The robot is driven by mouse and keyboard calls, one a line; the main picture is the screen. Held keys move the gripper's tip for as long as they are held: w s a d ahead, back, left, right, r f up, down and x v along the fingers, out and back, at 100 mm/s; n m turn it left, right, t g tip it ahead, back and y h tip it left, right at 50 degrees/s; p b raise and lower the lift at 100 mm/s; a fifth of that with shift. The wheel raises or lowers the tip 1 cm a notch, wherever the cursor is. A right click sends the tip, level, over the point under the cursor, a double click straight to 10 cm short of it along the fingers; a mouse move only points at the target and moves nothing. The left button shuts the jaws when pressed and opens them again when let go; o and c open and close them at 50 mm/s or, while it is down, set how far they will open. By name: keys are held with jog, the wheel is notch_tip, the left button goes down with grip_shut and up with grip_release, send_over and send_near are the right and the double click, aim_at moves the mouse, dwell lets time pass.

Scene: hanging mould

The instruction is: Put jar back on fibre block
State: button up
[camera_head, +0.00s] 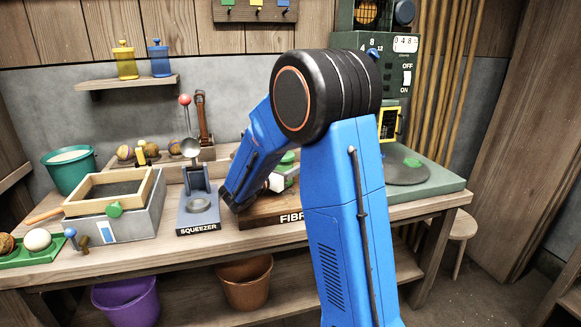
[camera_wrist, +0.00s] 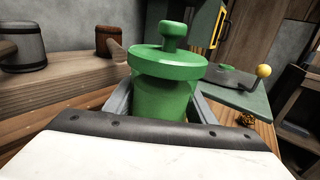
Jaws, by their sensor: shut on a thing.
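A green jar (camera_wrist: 165,95) with a knobbed lid stands upright between the grey fingers of my gripper (camera_wrist: 162,106) in the wrist view. My gripper is shut on the jar's body. In the head view only a bit of the green jar (camera_head: 288,159) shows behind my blue arm, beside the white part of my gripper. The brown fibre block (camera_head: 262,215), its label partly covered by my arm, lies on the bench just below. The jar's base is hidden, so I cannot tell whether it touches the block.
The squeezer (camera_head: 198,212) stands close to the left of the block. A wooden frame on a grey box (camera_head: 118,210) is further left. A green machine base with a dark disc (camera_head: 405,172) is at the right. A shelf (camera_head: 127,82) holds a yellow and a blue jar.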

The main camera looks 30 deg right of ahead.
dwell(0.3)
jog(key=o, duration=1.3)
jog(key=shift+f, duration=0.1)
jog(key=v, duration=1.2)
